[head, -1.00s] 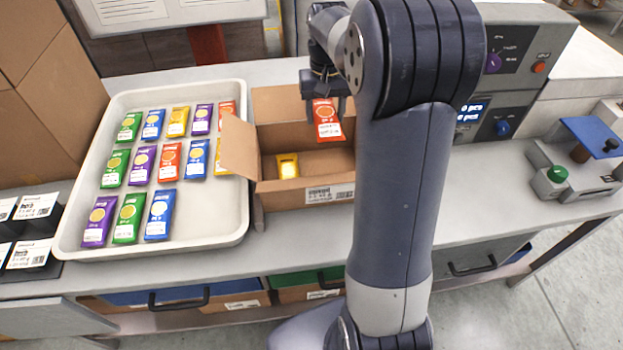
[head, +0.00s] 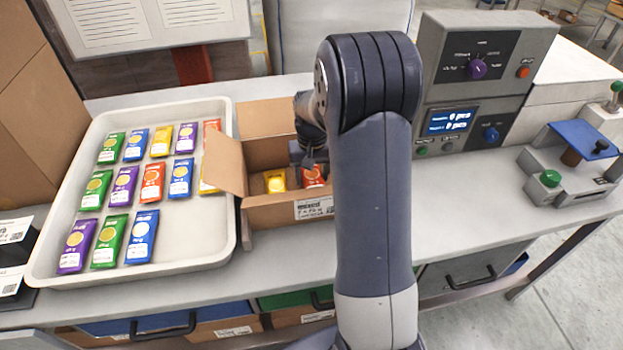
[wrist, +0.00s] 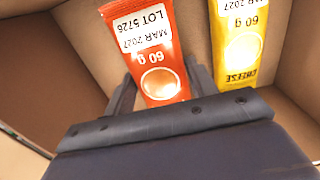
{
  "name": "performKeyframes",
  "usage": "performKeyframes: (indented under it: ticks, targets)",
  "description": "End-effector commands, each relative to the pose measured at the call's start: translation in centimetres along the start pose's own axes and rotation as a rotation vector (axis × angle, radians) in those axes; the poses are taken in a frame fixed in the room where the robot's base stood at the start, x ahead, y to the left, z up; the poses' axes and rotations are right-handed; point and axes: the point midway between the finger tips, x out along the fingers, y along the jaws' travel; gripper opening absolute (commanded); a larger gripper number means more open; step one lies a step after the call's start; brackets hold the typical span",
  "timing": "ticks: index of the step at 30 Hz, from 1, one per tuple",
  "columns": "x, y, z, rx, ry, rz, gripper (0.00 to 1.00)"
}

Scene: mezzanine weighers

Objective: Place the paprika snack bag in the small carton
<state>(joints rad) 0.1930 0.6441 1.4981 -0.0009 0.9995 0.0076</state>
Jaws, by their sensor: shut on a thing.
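The red-orange paprika snack bag (wrist: 148,45) is between my gripper's fingers (wrist: 160,88) in the wrist view, with its 60 g label showing upside down. My gripper (head: 312,162) is shut on it, inside the small carton (head: 265,213). In the head view the bag (head: 313,176) shows below the gripper, partly hidden by my arm. A yellow cheese bag (wrist: 240,45) stands beside it in the carton, and it also shows in the head view (head: 275,182). Whether the paprika bag touches the carton floor cannot be told.
A pale tray (head: 233,225) with several green, blue, yellow, purple and red bags stands left of the carton. The carton's open left flap (head: 224,164) leans toward it. A weigher with a display (head: 450,121) stands at the right, and a blue-topped device (head: 575,145) further right.

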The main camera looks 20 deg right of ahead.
Motion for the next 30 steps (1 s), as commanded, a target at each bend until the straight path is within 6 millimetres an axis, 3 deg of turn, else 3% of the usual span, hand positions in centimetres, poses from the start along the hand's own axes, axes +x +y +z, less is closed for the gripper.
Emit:
performKeyframes:
  ticks: [5, 16, 17, 18, 24, 30]
  targets:
    - [2.0, 0.0, 0.0, 0.0, -0.001, 0.0, 0.31]
    - [2.5, 0.0, 0.0, 0.0, 0.0, 0.0, 0.31]
    - [2.4, 0.0, 0.0, 0.0, 0.001, 0.0, 0.55]
    - [2.4, 0.0, 0.0, 0.0, 0.0, 0.0, 0.59]
    - [2.4, 0.0, 0.0, 0.0, 0.0, 0.0, 0.75]
    - [2.4, 0.0, 0.0, 0.0, 0.0, 0.0, 0.76]
